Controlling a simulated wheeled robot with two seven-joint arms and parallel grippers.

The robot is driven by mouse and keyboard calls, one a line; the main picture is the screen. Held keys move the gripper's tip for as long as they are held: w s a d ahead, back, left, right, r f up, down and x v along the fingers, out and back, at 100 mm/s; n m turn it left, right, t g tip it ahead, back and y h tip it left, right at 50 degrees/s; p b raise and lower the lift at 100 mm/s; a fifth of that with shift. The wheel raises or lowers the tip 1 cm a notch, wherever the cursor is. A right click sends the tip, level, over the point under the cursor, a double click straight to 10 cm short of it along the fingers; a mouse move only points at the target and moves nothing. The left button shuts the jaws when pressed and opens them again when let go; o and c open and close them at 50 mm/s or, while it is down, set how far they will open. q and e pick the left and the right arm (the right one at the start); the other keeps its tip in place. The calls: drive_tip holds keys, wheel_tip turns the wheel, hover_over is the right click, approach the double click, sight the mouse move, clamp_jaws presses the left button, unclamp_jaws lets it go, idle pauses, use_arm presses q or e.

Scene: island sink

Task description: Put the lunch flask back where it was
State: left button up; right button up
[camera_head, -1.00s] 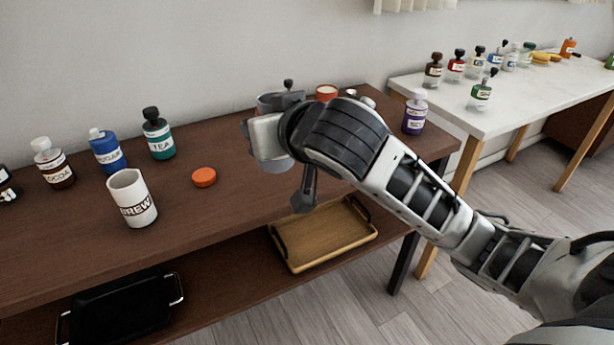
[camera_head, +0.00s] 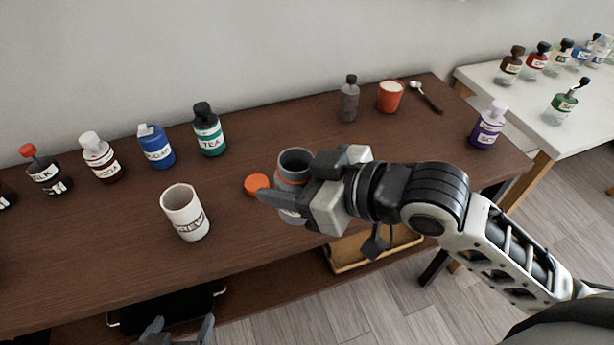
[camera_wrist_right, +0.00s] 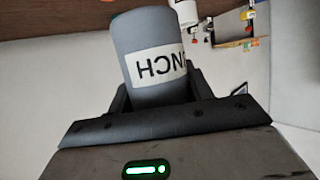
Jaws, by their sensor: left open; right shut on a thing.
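The lunch flask (camera_head: 294,160) is a grey cylinder with an orange band and an open top. My right gripper (camera_head: 306,184) is shut around it from the right, near the table's front edge. I cannot tell whether its base touches the table. In the right wrist view the flask (camera_wrist_right: 145,35) sits between the jaws, its white label partly showing. An orange lid (camera_head: 256,184) lies on the table just left of the flask, close beside it in the picture. My left gripper (camera_head: 178,334) is open and empty at the bottom edge, in front of the table.
A white mug (camera_head: 185,213) stands left of the flask. Several labelled bottles, including the teal tea bottle (camera_head: 208,132), line the back left. A grey bottle (camera_head: 349,100), red cup (camera_head: 389,97) and spoon (camera_head: 425,96) are at the back right. A purple bottle (camera_head: 487,126) stands at the right end.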

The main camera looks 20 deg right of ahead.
sight(296, 160)
drive_tip(key=shift+s+a+r+n, duration=0.3)
drive_tip(key=shift+s+a+r, duration=0.1)
drive_tip(key=shift+s, duration=0.25)
drive_tip(key=shift+w+f+g+y, duration=0.1)
drive_tip(key=shift+f+g+y, duration=0.15)
drive_tip(key=shift+g+y, duration=0.05)
drive_tip(key=w+d+f, duration=0.1)
drive_tip(key=w+f, duration=0.2)
drive_tip(key=w, duration=0.1)
drive_tip(key=w+d+f+b, duration=0.1)
drive_tip(key=w+d+f, duration=0.1)
drive_tip(key=w+f, duration=0.1)
drive_tip(key=w+d+f, duration=0.2)
drive_tip(key=w+f, duration=0.1)
drive_tip(key=w, duration=0.1)
drive_tip(key=shift+w+d, duration=0.25)
drive_tip(key=shift+w, duration=0.05)
drive_tip(key=f, duration=0.3)
drive_tip(key=shift+w+d+f, duration=0.1)
drive_tip(key=shift+w, duration=0.1)
drive_tip(key=shift+f, duration=0.3)
use_arm(q)
drive_tip(key=shift+f, duration=0.15)
